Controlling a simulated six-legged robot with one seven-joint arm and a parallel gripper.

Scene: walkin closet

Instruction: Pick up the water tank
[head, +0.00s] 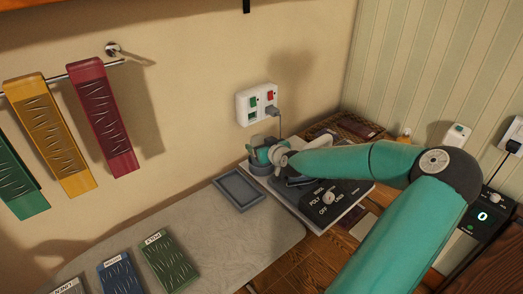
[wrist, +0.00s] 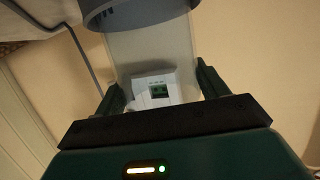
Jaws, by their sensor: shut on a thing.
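The water tank (wrist: 150,50) looks like a pale, see-through body between my fingers in the wrist view. A grey ribbed round part (wrist: 140,12) shows at its upper end. My gripper (wrist: 160,80) is shut on the tank, with one dark green finger on each side. In the head view my gripper (head: 268,156) is at the back of the board, below the wall socket. Only a little of the tank shows there, and my gripper hides most of it. I cannot tell whether the tank touches what is under it.
A grey tray (head: 239,190) sits on the ironing board (head: 225,240). A wall socket (head: 257,104) with a plugged cord is close behind. Coloured panels (head: 105,120) hang on the left.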

